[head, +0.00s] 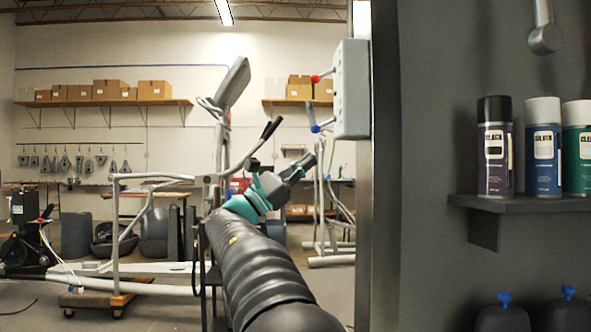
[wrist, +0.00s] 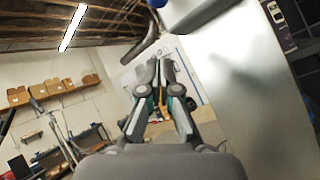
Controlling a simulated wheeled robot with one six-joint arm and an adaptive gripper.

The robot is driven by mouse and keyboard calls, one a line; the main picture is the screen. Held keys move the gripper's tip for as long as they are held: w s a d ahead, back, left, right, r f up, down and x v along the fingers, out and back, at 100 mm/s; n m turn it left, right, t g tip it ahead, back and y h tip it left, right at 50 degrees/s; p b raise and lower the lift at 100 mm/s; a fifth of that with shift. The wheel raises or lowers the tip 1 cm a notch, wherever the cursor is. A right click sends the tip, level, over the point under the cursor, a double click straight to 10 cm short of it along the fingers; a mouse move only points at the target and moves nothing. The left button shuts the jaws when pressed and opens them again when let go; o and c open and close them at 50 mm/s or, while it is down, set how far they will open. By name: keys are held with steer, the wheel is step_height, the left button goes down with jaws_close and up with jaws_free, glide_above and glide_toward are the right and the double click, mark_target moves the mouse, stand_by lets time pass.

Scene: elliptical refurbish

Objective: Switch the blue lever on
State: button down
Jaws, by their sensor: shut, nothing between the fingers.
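The blue lever (head: 315,128) has a round blue knob on a short metal rod. It sticks out to the left of a grey box (head: 351,90), low on its side, with the knob slightly lower than the rod's base. My gripper (head: 309,162) is shut and empty, below the knob in the head view and apart from it in the picture. In the wrist view my gripper (wrist: 163,65) points ahead with its fingers together. A blue round part, which looks like the knob (wrist: 180,3), is cut off at the top edge there.
A red-knobbed lever (head: 315,78) sits above the blue one on the same box. A grey panel edge (head: 385,200) stands right of my arm. Spray cans (head: 495,147) stand on a shelf (head: 520,203) at right. An elliptical machine (head: 222,130) stands behind.

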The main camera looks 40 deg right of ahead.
mark_target(324, 125)
steer(key=shift+s+d+r, duration=0.1)
steer(key=shift+s+r, duration=0.25)
steer(key=shift+r, duration=0.45)
steer(key=shift+s+d+r, duration=0.1)
steer(key=shift+s+r, duration=0.3)
steer(key=shift+r, duration=0.45)
steer(key=shift+s+d+r, duration=0.1)
steer(key=shift+s+r, duration=0.25)
steer(key=shift+r, duration=0.45)
steer(key=shift+r+p, duration=0.1)
steer(key=shift+p, duration=0.2)
steer(key=shift+w+a+r+y+p, duration=0.1)
steer(key=shift+a+y+p, duration=0.05)
steer(key=shift+y+p, duration=0.4)
